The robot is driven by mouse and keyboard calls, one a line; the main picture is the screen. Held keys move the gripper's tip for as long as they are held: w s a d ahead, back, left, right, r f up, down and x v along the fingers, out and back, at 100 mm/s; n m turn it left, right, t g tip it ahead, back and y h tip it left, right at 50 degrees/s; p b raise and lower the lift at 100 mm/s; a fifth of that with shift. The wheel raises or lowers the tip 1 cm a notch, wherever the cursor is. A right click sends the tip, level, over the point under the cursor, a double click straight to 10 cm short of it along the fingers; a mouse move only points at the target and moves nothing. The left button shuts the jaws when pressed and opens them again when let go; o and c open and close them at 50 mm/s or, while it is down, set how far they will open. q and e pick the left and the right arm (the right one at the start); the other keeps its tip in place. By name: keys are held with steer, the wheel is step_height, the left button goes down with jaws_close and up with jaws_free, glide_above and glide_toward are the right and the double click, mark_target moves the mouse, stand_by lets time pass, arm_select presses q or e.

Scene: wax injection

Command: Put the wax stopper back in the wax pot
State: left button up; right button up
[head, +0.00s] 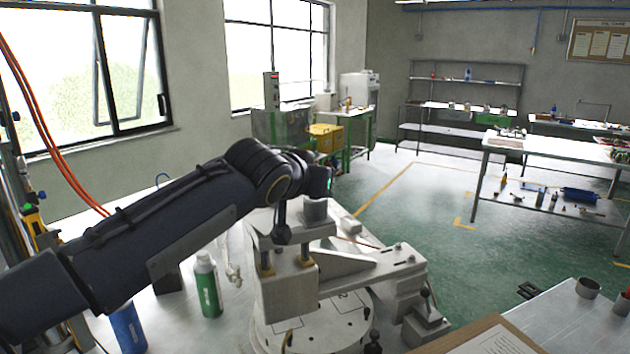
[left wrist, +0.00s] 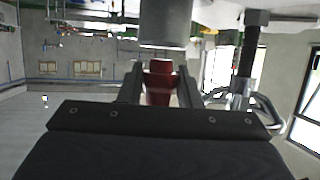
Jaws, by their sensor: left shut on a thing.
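The wax pot (head: 316,210) is a grey cylinder on top of the pale injection machine. In the left wrist view the pot (left wrist: 166,22) hangs at the top, as that picture is upside down. My left gripper (left wrist: 158,84) is shut on the red wax stopper (left wrist: 159,88). The stopper lines up with the pot's rim, and I cannot tell whether they touch. In the head view my left wrist is just above the pot, and the fingers and stopper are mostly hidden there. My right gripper is not in view.
The injection machine (head: 335,280) has raised rods and a knob around the pot. A green bottle (head: 207,285) and a blue bottle (head: 127,328) stand on the table to the left. A clipboard (head: 480,338) lies at the front right. Open floor lies behind.

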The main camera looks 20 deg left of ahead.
arm_select(q)
steer(key=shift+f+b, duration=0.85)
steer(key=shift+f, duration=0.05)
steer(key=o, duration=1)
steer(key=shift+o, duration=0.2)
steer(key=b+v, duration=0.1)
steer(key=v, duration=0.7)
steer(key=shift+w, duration=0.1)
